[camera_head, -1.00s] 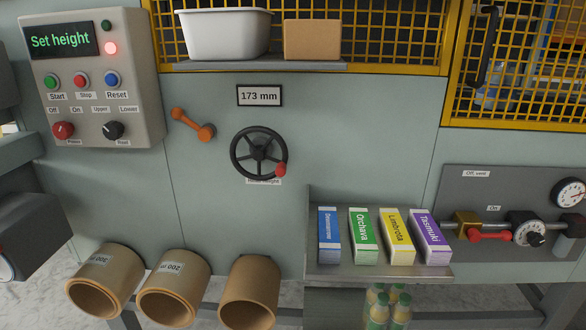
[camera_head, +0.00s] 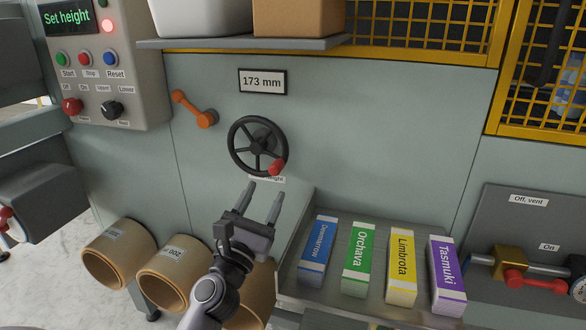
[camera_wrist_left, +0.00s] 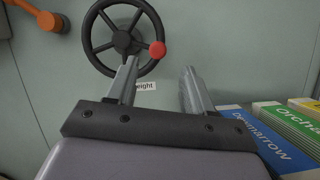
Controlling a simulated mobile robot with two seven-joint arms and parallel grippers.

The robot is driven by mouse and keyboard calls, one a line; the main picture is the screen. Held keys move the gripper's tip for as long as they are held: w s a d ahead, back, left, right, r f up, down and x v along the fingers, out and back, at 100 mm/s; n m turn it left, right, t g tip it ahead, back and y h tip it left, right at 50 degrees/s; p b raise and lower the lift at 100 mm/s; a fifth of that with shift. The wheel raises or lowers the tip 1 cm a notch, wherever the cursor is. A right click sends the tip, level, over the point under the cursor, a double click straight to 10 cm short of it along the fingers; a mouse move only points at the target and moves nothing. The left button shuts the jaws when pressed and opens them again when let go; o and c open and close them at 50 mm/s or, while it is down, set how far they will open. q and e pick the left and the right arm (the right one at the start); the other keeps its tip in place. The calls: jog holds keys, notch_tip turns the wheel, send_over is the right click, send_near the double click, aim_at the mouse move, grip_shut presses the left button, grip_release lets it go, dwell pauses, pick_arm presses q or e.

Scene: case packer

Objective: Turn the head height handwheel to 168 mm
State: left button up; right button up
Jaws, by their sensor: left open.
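The black head height handwheel (camera_head: 240,128) is on the grey-green panel, with a red knob (camera_head: 276,167) at its lower right. The display (camera_head: 262,82) above it reads 173 mm. My left gripper (camera_head: 261,192) is open and empty, just below the wheel and apart from it. In the left wrist view, the handwheel (camera_wrist_left: 88,36) shows beyond the fingers, with its red knob (camera_wrist_left: 157,49) above the gap between the fingertips (camera_wrist_left: 160,65). The label under the wheel is partly hidden by a finger. My right gripper is in neither view.
An orange lever (camera_head: 192,108) is left of the wheel. A tray (camera_head: 300,283) with several coloured cartons juts out at lower right. Brown rolls (camera_head: 120,250) stick out at lower left. A shelf (camera_head: 200,44) with a white tub is above. The control box (camera_head: 130,85) shows "Set height".

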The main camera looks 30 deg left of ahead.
aim_at(273, 173)
pick_arm(q)
jog(key=shift+w+a+r+n, duration=0.2)
jog(key=shift+w+r+n, duration=0.2)
jog(key=shift+w+r, duration=0.05)
jog(key=p+x, duration=0.1)
jog(key=x, duration=0.3)
jog(key=shift+w+a+r+p, duration=0.1)
jog(key=shift+w+p, duration=0.05)
jog(key=shift+p, duration=0.15)
jog(key=shift+x, duration=0.9)
jog(key=shift+w, duration=0.1)
grip_shut()
